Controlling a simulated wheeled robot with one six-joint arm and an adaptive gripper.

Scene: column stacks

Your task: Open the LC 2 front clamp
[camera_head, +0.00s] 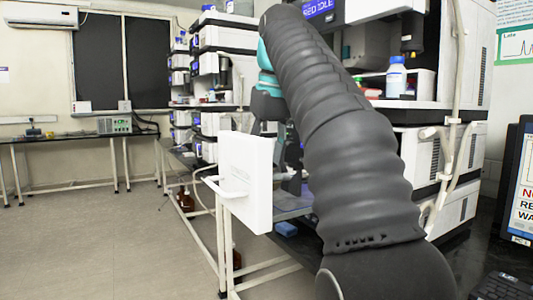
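My arm, in a dark ribbed sleeve, rises through the middle of the head view and bends down at a teal joint. The dark end of the arm, towards my gripper (268,106), hangs behind the top edge of a white panel. I cannot make out the LC 2 front clamp; the arm and panel cover much of that area.
Instrument stacks stand at the right (415,160) and farther back (210,65). A blue-capped bottle (396,77) stands on the right stack. A monitor (518,190) and keyboard (503,287) are at lower right. The floor (110,240) at left is clear.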

